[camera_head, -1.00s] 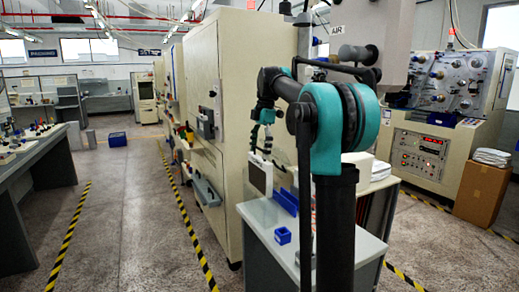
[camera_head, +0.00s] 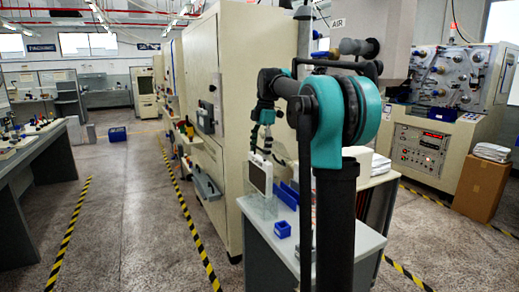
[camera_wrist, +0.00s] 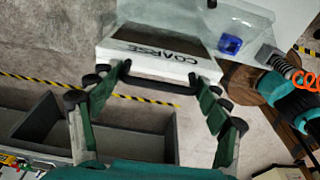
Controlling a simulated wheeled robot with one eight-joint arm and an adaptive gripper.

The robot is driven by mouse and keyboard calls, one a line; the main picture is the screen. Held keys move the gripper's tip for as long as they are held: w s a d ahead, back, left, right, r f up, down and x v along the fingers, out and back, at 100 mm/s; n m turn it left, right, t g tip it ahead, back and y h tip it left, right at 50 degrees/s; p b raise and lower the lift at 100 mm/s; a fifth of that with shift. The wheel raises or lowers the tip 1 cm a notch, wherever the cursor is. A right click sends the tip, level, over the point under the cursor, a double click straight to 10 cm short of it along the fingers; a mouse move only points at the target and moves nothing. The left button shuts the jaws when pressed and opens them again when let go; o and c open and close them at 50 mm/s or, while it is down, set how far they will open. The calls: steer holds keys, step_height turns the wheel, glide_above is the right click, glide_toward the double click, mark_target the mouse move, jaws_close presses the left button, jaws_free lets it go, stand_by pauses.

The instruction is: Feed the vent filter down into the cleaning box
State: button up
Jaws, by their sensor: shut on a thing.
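The vent filter (camera_head: 259,176) is a white-framed panel with a grey face, held upright above the left end of the table in the head view. In the wrist view the filter (camera_wrist: 160,58) shows its white edge marked COARSE and a black handle. My gripper (camera_wrist: 158,82) is shut on that handle, with one green finger at each end. A faint clear box, seemingly the cleaning box (camera_head: 259,208), stands on the table below the filter. I cannot tell whether the filter's lower edge is inside it.
A small blue bin (camera_head: 282,229) sits on the table (camera_head: 325,250), right of the filter. It also shows in the wrist view (camera_wrist: 230,44). Blue panels (camera_head: 287,195) stand behind. A beige cabinet (camera_head: 232,110) rises to the left. The table's front is clear.

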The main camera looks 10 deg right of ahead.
mark_target(260, 157)
steer(key=shift+f, duration=2.85)
steer(key=o, duration=1.6)
steer(key=r, duration=0.4)
steer(key=d+r, duration=0.1)
steer(key=r, duration=0.6)
steer(key=shift+w+d+r, duration=0.25)
steer(key=shift+d+r, duration=0.1)
steer(key=shift+r, duration=0.05)
